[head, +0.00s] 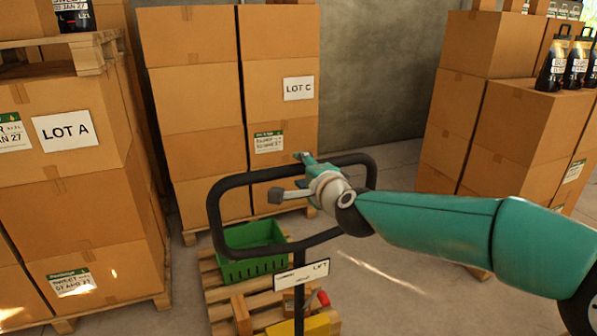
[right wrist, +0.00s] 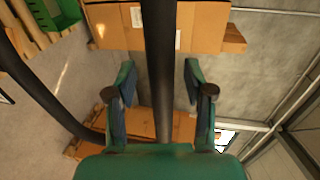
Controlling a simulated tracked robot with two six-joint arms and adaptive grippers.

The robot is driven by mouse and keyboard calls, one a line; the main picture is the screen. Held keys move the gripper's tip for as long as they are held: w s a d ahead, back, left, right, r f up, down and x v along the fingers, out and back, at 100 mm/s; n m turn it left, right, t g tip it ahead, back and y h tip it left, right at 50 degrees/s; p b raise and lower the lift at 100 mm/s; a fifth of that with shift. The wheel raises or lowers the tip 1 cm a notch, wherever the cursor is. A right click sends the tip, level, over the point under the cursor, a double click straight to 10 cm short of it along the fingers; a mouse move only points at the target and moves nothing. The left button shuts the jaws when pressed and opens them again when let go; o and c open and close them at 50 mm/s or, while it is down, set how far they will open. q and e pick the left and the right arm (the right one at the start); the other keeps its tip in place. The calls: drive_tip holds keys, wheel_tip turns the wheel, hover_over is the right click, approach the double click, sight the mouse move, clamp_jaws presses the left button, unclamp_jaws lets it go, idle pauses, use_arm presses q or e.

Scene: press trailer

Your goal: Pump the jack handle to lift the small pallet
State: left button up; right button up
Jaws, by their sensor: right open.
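The jack handle (head: 214,215) is a black loop on a post with a white LIFT label (head: 302,274). My right gripper (head: 289,178) is at the loop's top bar, its fingers apart on either side of it. In the right wrist view the black bar (right wrist: 160,60) runs between the open fingers (right wrist: 158,88), with a gap on each side. The small wooden pallet (head: 215,296) is low behind the handle, partly hidden by it, and carries a green crate (head: 245,269). Its height off the floor is unclear. My left gripper is not in view.
Stacked cartons marked LOT A (head: 75,195) stand at left and LOT C (head: 195,95) behind the handle. More cartons (head: 520,125) stand at right with black bags on top. A yellow item (head: 300,327) lies low near the post. Some grey floor (head: 375,265) is clear.

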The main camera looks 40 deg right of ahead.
drive_tip(key=shift+x, duration=0.85)
drive_tip(key=shift+c, duration=0.2)
clamp_jaws()
